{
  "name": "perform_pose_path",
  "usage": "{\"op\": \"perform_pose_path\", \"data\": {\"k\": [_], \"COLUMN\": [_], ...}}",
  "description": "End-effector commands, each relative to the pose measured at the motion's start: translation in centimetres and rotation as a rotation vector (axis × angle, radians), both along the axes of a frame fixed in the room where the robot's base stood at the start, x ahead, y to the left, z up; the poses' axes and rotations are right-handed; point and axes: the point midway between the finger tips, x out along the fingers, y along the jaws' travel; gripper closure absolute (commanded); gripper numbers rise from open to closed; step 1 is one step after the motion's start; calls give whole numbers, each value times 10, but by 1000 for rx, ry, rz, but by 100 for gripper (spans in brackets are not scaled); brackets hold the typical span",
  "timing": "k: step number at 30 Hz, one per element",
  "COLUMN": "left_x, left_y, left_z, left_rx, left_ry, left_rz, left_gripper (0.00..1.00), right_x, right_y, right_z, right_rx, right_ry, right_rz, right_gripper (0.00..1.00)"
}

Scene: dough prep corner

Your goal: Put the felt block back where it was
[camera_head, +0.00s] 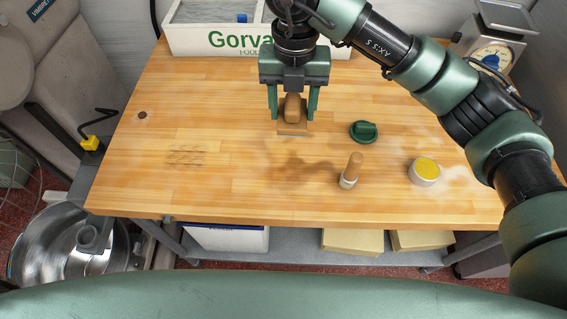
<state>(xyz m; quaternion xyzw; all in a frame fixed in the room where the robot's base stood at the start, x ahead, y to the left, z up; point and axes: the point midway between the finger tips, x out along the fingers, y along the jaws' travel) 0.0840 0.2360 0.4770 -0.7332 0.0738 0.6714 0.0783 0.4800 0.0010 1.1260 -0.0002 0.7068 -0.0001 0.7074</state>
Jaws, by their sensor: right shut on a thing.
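My right gripper (292,104) is over the back middle of the wooden table, fingers pointing down. It is shut on a brown block with a rounded grip and a flat tan base (292,129), which I take to be the felt block. A shadow lies on the table in front of it, and the block seems held above the top; the exact gap is hard to tell. My left gripper is not in view.
On the table (240,195) are a green lidded thing (364,131), a wooden-handled tool (350,171) and a white round tub with yellow top (424,171). Faint marks (185,155) show at left. A white crate (210,40) and a scale (492,50) stand behind. The left-centre is clear.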

Motion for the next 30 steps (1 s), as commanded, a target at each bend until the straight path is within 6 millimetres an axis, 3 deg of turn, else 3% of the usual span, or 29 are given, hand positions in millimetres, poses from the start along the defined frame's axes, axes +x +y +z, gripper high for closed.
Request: {"op": "perform_pose_path", "data": {"k": [15,30], "left_x": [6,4], "left_y": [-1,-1], "left_z": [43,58], "left_rx": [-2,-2], "left_ry": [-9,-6], "left_rz": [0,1], "left_gripper": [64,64], "right_x": [-1,-1], "right_y": [-1,0], "right_z": [-126,-183], "right_rx": [-1,0], "right_ry": [4,2], "right_rz": [-1,0], "right_gripper": [86,86]}}
